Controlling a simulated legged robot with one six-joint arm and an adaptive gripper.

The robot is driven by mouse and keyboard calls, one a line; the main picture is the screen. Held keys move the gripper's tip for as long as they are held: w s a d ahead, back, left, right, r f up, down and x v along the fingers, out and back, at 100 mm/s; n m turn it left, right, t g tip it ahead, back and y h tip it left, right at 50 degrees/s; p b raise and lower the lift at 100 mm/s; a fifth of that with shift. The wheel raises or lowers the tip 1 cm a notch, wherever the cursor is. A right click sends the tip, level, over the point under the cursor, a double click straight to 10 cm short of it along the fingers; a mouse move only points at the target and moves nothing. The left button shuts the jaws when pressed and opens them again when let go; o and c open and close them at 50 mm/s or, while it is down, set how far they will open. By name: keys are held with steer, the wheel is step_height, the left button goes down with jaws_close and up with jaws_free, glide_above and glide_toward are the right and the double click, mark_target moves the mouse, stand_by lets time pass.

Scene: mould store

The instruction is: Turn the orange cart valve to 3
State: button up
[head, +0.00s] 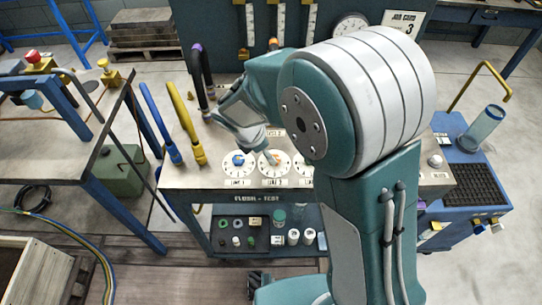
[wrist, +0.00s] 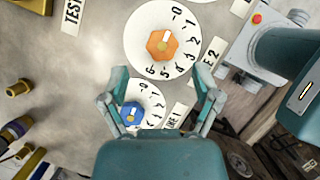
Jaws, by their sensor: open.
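The orange valve knob (wrist: 162,45) sits on a white dial (wrist: 137,42) numbered 0 to 6 in the wrist view. Its white mark seems to point toward the 0 end. My gripper (wrist: 162,84) is open and empty, with its fingers spread just short of the orange knob in the picture; I see no contact. A blue knob (wrist: 132,112) on a smaller dial lies beside the left finger.
The cart top (head: 185,176) carries a row of dials. Purple, blue and yellow hoses (head: 183,115) stand to the left. A job card (head: 403,24) at the back reads 3. A blue cart with a clear cylinder (head: 487,127) is at the right.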

steer(key=x, duration=0.4)
steer(key=shift+d, duration=0.15)
steer(key=shift+r, duration=0.1)
jaws_close()
